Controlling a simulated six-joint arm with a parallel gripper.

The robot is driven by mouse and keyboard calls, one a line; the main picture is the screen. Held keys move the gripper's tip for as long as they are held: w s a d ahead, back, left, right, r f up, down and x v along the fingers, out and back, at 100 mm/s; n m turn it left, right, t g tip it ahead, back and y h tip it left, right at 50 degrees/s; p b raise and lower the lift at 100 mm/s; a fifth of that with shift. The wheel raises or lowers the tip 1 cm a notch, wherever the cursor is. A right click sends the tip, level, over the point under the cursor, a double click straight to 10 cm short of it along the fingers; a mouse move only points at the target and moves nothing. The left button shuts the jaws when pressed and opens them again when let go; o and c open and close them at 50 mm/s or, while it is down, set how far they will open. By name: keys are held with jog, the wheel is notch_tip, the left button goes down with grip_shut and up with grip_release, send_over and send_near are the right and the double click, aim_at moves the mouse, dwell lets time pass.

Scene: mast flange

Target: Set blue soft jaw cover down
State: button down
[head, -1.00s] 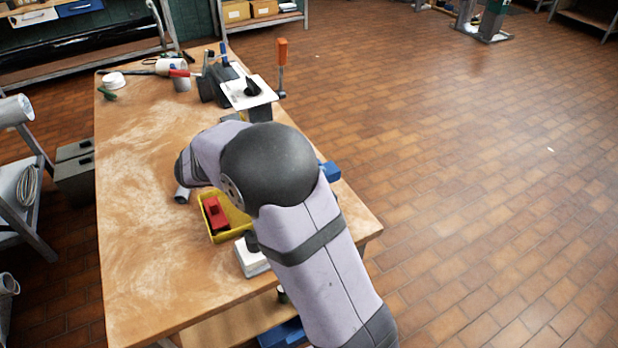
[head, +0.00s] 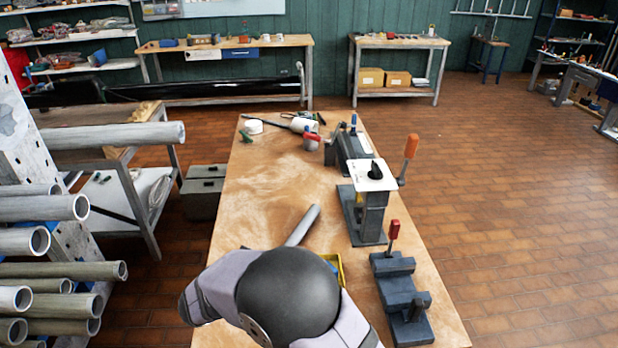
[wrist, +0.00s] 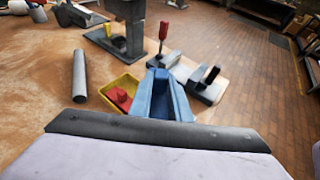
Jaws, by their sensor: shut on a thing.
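The blue soft jaw cover (wrist: 160,98) is a blue channel-shaped piece in the middle of the wrist view. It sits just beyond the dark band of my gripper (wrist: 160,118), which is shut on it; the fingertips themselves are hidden. In the wrist view, the cover appears in front of the yellow bin's right side and the dark clamp block; I cannot tell its height above the bench. In the head view my arm hides the gripper and most of this area.
A yellow bin (wrist: 105,87) with a red piece (wrist: 119,98) stands beside a grey tube (head: 303,225) on the wooden bench (head: 270,190). A dark stepped block with a red handle (head: 400,295) and a stand with a white plate (head: 367,175) line the right edge. The bench's left side is clear.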

jog(key=a+f+n+t+y, duration=0.1)
jog(key=a+f, duration=0.3)
jog(key=a, duration=0.5)
jog(key=shift+n+t+y+p, duration=0.3)
jog(key=shift+n+t+p, duration=0.2)
jog(key=shift+n, duration=0.1)
jog(key=shift+f, duration=0.15)
jog(key=shift+f+p, duration=1.45)
jog(key=shift+f, duration=3.5)
jog(key=shift+f, duration=0.1)
jog(key=shift+f, duration=0.15)
jog(key=c, duration=1.7)
grip_release()
jog(key=shift+o, duration=0.2)
